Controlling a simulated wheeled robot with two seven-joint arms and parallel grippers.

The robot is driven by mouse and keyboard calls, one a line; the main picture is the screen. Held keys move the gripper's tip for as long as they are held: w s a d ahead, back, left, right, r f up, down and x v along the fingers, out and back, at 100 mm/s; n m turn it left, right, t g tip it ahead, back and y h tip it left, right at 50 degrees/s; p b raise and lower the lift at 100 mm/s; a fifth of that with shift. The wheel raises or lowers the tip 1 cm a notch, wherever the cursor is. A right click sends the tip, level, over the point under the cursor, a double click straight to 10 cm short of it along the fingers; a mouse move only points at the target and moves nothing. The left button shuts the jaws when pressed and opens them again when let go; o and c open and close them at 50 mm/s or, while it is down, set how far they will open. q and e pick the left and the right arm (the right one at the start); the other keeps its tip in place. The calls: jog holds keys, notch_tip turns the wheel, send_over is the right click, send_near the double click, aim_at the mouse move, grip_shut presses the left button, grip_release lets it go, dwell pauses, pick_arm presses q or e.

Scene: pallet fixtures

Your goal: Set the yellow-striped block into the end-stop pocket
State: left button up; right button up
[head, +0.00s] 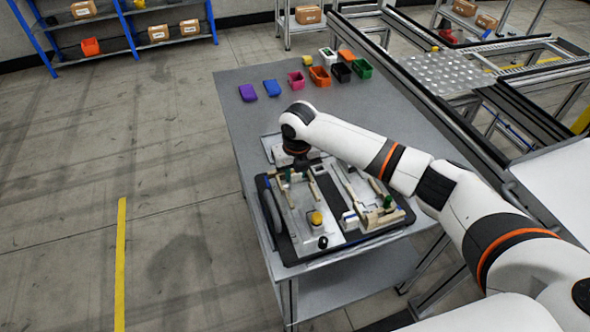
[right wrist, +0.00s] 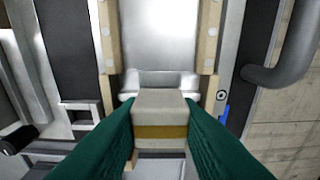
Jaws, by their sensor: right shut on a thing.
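In the right wrist view my right gripper (right wrist: 160,118) has its two green fingers shut on the pale block with a yellow stripe (right wrist: 160,131), one finger on each side. In the head view my right gripper (head: 300,166) is over the far left part of the fixture board (head: 340,240), and the block cannot be made out there. Ahead of the block a bright metal channel (right wrist: 160,45) runs between two wooden rails (right wrist: 109,40). I cannot tell whether the block touches the channel floor, or which part is the end-stop pocket. My left gripper is not in view.
The board carries a yellow knob (head: 316,218), a black knob (head: 323,242) and a grey handle (head: 272,212). A conveyor frame (head: 425,95) borders the table's right.

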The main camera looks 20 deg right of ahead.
jog(key=shift+f, duration=0.4)
jog(key=o, duration=1)
jog(key=shift+d+r, duration=0.1)
jog(key=shift+r, duration=0.1)
jog(key=r, duration=0.3)
jog(key=r+b, duration=0.1)
jog(key=r, duration=0.2)
jog(key=s+r+b, duration=0.1)
jog(key=r, duration=0.3)
jog(key=shift+s+a, duration=0.1)
jog(key=shift+a, duration=0.15)
jog(key=shift+s+r+b, duration=0.15)
jog(key=shift+r+b, duration=0.15)
jog(key=shift+r, duration=0.5)
